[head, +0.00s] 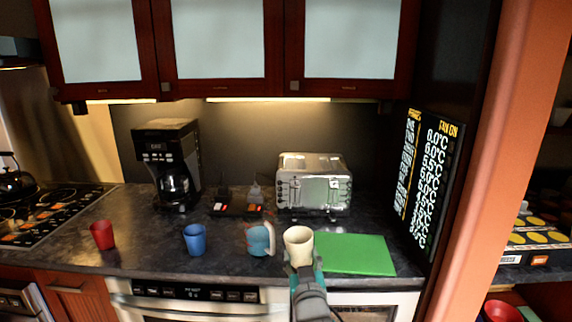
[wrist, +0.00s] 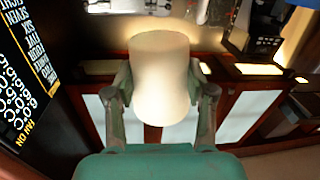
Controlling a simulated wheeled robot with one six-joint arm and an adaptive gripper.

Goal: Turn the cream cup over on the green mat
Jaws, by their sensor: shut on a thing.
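The cream cup (head: 299,247) is at the left edge of the green mat (head: 357,255) in the head view. Its wider end is up there and looks like the open mouth. My gripper (head: 304,268) comes from the front and is shut on the cup. In the wrist view the cup (wrist: 160,80) sits between the two fingers of my gripper (wrist: 160,95), one on each side. Its smooth side faces that camera. I cannot tell how high the cup is above the counter. The mat's visible part is bare.
A blue-grey mug (head: 260,240) stands close left of the cup. A blue cup (head: 194,240) and a red cup (head: 102,235) stand farther left. A toaster (head: 314,186) is behind, with a coffee maker (head: 170,165) at back left. A dark display panel (head: 430,180) bounds the right.

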